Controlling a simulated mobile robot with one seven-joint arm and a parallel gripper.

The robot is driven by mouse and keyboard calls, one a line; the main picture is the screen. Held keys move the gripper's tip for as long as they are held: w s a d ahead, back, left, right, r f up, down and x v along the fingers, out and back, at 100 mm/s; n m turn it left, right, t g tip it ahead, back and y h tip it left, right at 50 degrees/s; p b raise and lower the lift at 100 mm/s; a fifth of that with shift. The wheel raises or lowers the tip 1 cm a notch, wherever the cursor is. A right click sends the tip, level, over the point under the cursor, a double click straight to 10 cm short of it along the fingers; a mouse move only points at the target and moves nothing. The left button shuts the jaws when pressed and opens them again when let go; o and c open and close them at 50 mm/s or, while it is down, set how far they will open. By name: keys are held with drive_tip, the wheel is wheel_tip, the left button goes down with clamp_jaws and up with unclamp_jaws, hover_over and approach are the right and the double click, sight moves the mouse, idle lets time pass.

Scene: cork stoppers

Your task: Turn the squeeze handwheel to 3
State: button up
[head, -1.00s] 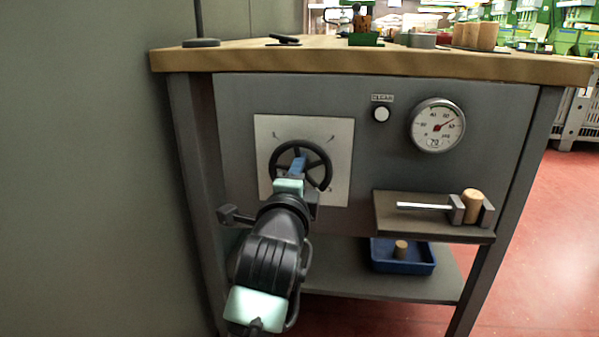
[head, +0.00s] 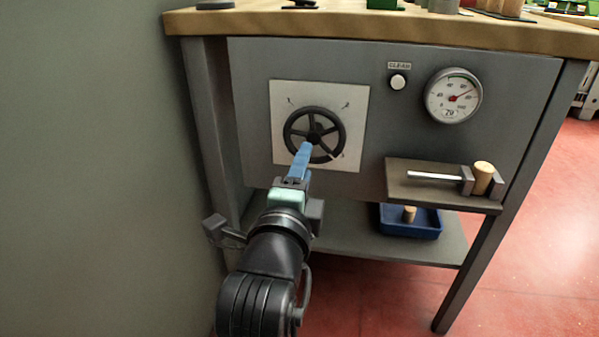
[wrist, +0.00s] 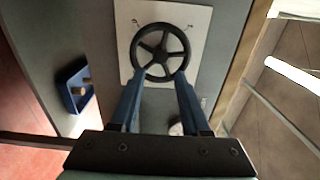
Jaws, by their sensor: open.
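The black spoked handwheel (head: 314,135) is mounted on a white plate (head: 279,102) on the grey bench front. Small marks show near the plate's corners; a pale pointer on the wheel's rim points to the lower-right mark, whose figure is hard to read. My gripper (head: 306,146) has blue fingers and overlaps the wheel's lower part in the head view. In the wrist view, the handwheel (wrist: 160,31) lies ahead of the spread fingers (wrist: 157,76), with nothing held between them. They appear apart from the rim, though exact contact is hard to tell.
A round dial gauge (head: 453,95) and a white button (head: 398,82) are to the right. Below them a shelf (head: 400,190) carries a clamp-like fixture with a cork (head: 482,177). A blue tray (head: 410,230) with a cork stands lower. A grey wall is at left.

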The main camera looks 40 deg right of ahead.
drive_tip(key=shift+v, duration=1.65)
drive_tip(key=a+r+n+t+y+p, duration=0.1)
drive_tip(key=a+r+n+t+p, duration=0.35)
drive_tip(key=r, duration=0.75)
drive_tip(key=a+r+n+t+y+p, duration=0.25)
drive_tip(key=a+r+n+p, duration=0.25)
drive_tip(key=r, duration=0.7)
drive_tip(key=a+r+n+t+p, duration=0.4)
drive_tip(key=a+r+n+p, duration=0.1)
drive_tip(key=r, duration=0.7)
drive_tip(key=s+a+r+n+t+y+p, duration=0.2)
drive_tip(key=s+a+r+n+y+p, duration=0.15)
drive_tip(key=a+r+n+y, duration=0.3)
drive_tip(key=s+a+r+n+t+y+p, duration=0.25)
drive_tip(key=a+r+n+y+p, duration=0.2)
drive_tip(key=r+n, duration=0.35)
wheel_tip(320, 180, up, 37)
drive_tip(key=m+p, duration=0.1)
drive_tip(key=p, duration=3.4)
drive_tip(key=shift+a+f+h, duration=0.2)
drive_tip(key=shift+a+h, duration=0.1)
drive_tip(key=shift+h, duration=0.05)
drive_tip(key=shift+d, duration=0.1)
